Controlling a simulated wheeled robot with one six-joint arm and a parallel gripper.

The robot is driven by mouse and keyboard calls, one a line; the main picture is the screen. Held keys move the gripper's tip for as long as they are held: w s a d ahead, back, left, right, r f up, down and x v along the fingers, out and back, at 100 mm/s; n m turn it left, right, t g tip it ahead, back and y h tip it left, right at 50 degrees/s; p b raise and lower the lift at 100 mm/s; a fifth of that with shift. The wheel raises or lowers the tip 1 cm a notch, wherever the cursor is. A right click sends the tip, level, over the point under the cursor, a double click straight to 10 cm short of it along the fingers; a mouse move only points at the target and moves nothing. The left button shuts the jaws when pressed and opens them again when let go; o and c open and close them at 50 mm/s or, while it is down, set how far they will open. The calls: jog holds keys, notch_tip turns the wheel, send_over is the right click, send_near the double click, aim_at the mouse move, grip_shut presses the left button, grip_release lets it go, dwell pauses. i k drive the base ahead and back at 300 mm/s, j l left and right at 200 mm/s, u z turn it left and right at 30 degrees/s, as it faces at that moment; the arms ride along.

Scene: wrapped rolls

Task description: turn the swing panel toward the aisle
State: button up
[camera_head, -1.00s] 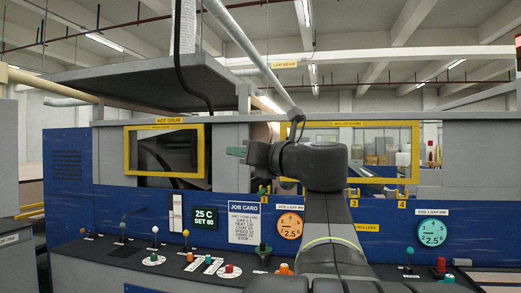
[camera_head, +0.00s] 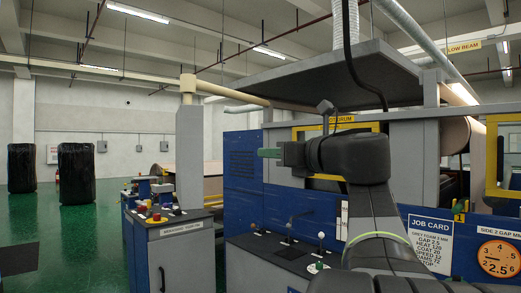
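No part in view is plainly marked as the swing panel, so I cannot tell which it is. A free-standing grey and blue control console (camera_head: 172,245) with a labelled sloping front stands left of the machine, beside the green aisle floor. Small red and yellow controls and a blue box (camera_head: 162,188) sit on or behind its top. My gripper (camera_head: 268,153), with green fingertips, points left in front of the machine's blue end panel (camera_head: 243,168). It appears clear of the console. It is seen side-on, so its opening is hidden.
Two black wrapped rolls (camera_head: 77,173) (camera_head: 22,168) stand on the open green floor (camera_head: 75,235) at left. The machine's lever desk (camera_head: 285,255) is below my arm. A job card (camera_head: 430,238) and a gap dial (camera_head: 497,258) are at right.

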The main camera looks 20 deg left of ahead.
aim_at(190, 117)
jog(key=i+j+u, duration=0.1)
jog(key=i+j, duration=0.25)
jog(key=i+j+u, duration=0.1)
jog(key=i+j, duration=0.15)
jog(key=i, duration=0.25)
jog(key=i+j+u, duration=0.1)
jog(key=i+j, duration=0.2)
jog(key=i, duration=0.15)
jog(key=i+j+u, duration=0.1)
jog(key=i, duration=0.35)
jog(key=i+j, duration=0.3)
jog(key=i, duration=0.15)
jog(key=i+j, duration=0.25)
jog(key=i, duration=0.2)
